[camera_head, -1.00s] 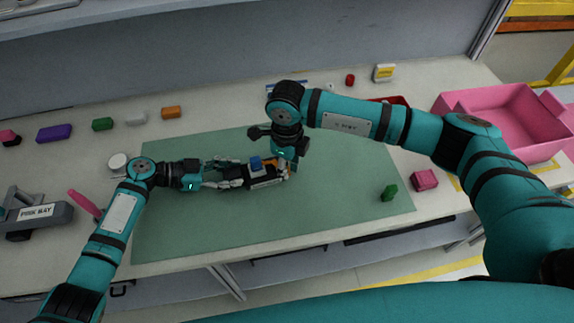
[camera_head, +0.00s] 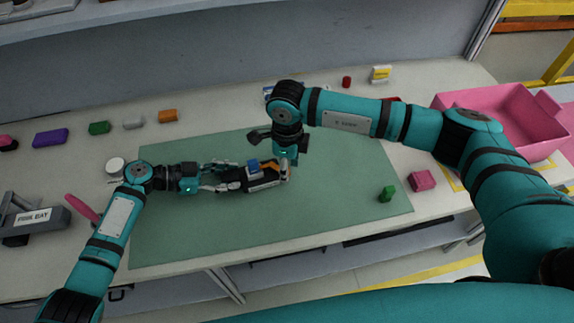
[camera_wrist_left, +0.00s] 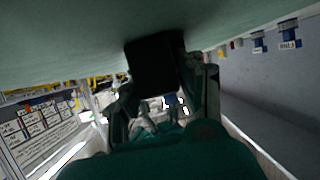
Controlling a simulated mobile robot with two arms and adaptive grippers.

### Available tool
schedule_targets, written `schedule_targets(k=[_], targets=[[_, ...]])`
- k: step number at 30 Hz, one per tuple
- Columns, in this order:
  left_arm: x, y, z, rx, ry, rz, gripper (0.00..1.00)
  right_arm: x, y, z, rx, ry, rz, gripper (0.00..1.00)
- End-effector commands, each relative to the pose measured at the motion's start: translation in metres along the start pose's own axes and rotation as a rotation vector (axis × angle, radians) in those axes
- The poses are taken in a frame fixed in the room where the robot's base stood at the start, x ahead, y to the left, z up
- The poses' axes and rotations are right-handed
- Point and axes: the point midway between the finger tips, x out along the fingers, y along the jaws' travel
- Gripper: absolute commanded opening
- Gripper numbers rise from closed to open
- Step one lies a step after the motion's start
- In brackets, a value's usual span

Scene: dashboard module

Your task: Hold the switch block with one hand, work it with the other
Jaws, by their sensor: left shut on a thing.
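The switch block (camera_head: 262,182) is a dark block with a blue part (camera_head: 253,165) and an orange part (camera_head: 271,167) on top. It is at the middle of the green mat (camera_head: 200,232). My left gripper (camera_head: 234,180) comes from the left and is shut on the block's left end. In the left wrist view the block is a black shape (camera_wrist_left: 155,65) between the fingers. My right gripper (camera_head: 285,170) points down at the block's right end. Its fingertips are very close to the block; contact and finger opening are unclear.
A green piece (camera_head: 387,194) lies on the mat's right, a pink block (camera_head: 423,180) beside the mat. A pink bin (camera_head: 515,113) stands at the right. Small coloured blocks line the back left. A grey fixture (camera_head: 35,217) and a pink-handled thing (camera_head: 82,205) are at the left.

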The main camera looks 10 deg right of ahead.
Motion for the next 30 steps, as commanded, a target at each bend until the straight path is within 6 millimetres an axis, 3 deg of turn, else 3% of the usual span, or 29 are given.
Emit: schedule_targets(k=[8, 11, 21, 30], targets=[[0.000, 0.001, 0.002, -0.001, -0.003, 0.002, 0.00, -0.005, 0.000, 0.000, 0.000, -0.001, 0.000, 0.39], [0.000, 0.001, 0.002, -0.001, -0.003, 0.002, 0.00, -0.018, 0.000, 0.001, -0.001, -0.002, -0.001, 0.39], [0.000, 0.001, 0.002, -0.001, -0.003, 0.001, 0.00, -0.089, -0.001, 0.001, -0.001, -0.002, -0.003, 0.39], [0.000, 0.001, 0.002, -0.001, -0.003, 0.001, 0.00, -0.119, 0.000, 0.000, 0.000, 0.000, 0.000, 0.39]])
